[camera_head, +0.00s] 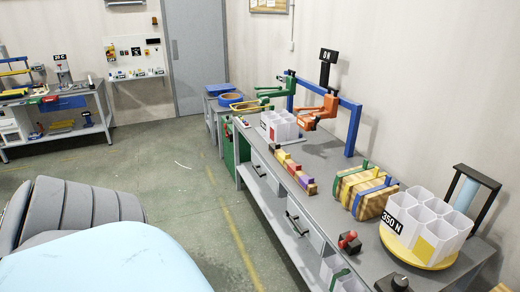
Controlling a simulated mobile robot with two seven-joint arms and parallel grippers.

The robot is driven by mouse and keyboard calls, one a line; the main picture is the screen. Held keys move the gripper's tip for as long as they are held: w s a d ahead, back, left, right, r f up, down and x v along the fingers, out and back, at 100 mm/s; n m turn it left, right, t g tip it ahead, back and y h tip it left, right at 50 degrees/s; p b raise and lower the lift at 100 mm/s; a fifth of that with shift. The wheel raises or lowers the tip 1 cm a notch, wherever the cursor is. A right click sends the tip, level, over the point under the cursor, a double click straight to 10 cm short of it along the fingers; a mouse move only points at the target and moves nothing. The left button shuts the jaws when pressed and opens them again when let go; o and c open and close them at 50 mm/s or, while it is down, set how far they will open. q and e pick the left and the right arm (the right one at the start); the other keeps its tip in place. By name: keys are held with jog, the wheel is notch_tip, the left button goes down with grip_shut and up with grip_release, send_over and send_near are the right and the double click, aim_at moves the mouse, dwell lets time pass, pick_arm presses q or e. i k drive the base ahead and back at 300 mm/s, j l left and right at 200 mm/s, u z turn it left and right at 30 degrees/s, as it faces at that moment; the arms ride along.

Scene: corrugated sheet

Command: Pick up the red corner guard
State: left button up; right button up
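No part clearly reads as the red corner guard. A small red piece with dark parts (349,242) sits near the front edge of the grey bench, left of the white cups. Red also shows in a row of small yellow, red and purple blocks (295,172) further back along the bench. I cannot tell which of these, if any, is the corner guard. Neither of my grippers is in view.
The long grey bench (312,207) also holds striped wooden blocks (364,193), white hexagonal cups (428,222) on a yellow disc, and orange and green clamps on a blue frame (353,125). A second bench (104,109) stands far left. Open green floor (180,180) lies between.

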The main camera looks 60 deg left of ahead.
aim_at(292, 167)
jog(key=u, duration=1.55)
